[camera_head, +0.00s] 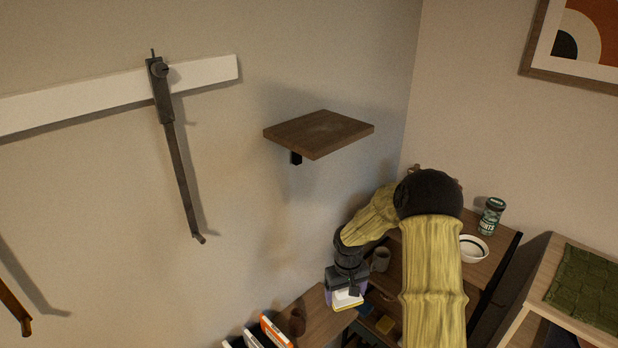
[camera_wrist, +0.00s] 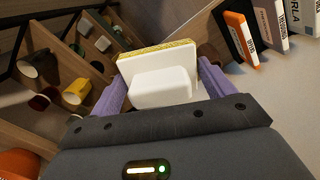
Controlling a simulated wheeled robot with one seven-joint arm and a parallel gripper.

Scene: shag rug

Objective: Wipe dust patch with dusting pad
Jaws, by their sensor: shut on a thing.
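The dusting pad (camera_wrist: 162,77) is white with a thin yellow layer on its far face. My gripper (camera_wrist: 160,92) is shut on it, with a purple finger on each side of its white block. In the head view the pad (camera_head: 347,299) hangs below my gripper (camera_head: 347,284), above the lower wooden shelving. A small brown wall shelf (camera_head: 312,143) is up and to the left of my gripper, well apart from the pad. A faint paler smudge (camera_head: 327,124), perhaps the dust patch, shows on its top.
Books (camera_head: 273,332) stand on the lower shelving at the bottom. A mug (camera_head: 380,259), a white bowl (camera_head: 473,249) and a jar (camera_head: 491,216) are near my arm. A hook rail (camera_head: 205,76) is on the wall at left. The wall shelf's top looks clear of objects.

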